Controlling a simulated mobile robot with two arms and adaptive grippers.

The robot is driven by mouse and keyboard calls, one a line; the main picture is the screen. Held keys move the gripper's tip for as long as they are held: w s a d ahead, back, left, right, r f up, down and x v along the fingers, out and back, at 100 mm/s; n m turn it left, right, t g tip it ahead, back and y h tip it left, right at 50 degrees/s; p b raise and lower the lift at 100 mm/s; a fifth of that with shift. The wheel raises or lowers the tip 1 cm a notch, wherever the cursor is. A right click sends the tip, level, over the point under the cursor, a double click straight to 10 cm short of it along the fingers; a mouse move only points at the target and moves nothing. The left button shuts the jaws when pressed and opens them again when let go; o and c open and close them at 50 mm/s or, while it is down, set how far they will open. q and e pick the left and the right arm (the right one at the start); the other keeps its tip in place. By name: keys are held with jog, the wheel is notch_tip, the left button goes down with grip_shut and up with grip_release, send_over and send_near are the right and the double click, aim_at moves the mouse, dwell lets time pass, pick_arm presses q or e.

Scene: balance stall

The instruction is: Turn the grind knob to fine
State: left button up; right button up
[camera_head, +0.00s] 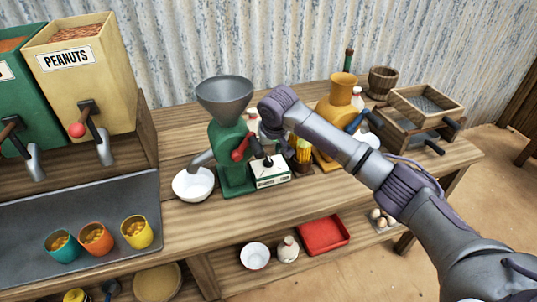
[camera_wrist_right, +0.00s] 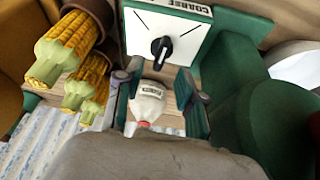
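The green grinder (camera_head: 232,150) with a grey hopper stands on the wooden bench. Its white dial plate (camera_head: 270,176) is on a box at its front right. The black grind knob (camera_wrist_right: 161,50) sits on the dial plate (camera_wrist_right: 196,35), with COARSE printed at one edge; its white pointer mark is small. My right gripper (camera_wrist_right: 160,103) is open, its two fingers apart with nothing held. It is close to the knob, which lies just beyond the fingertips. In the head view the right gripper is beside the grinder, partly hidden by its arm. My left gripper is not in view.
A white bottle (camera_wrist_right: 148,104) shows between the fingers, farther back. Corn cobs (camera_wrist_right: 70,48) stand in a holder beside the dial. A white bowl (camera_head: 193,184) sits under the spout, and a red lever (camera_head: 240,148) projects from the grinder. An orange jar (camera_head: 341,112) stands to the right.

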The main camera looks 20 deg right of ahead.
aim_at(268, 157)
jog(key=shift+x, duration=2.35)
jog(key=shift+r, duration=0.1)
grip_shut()
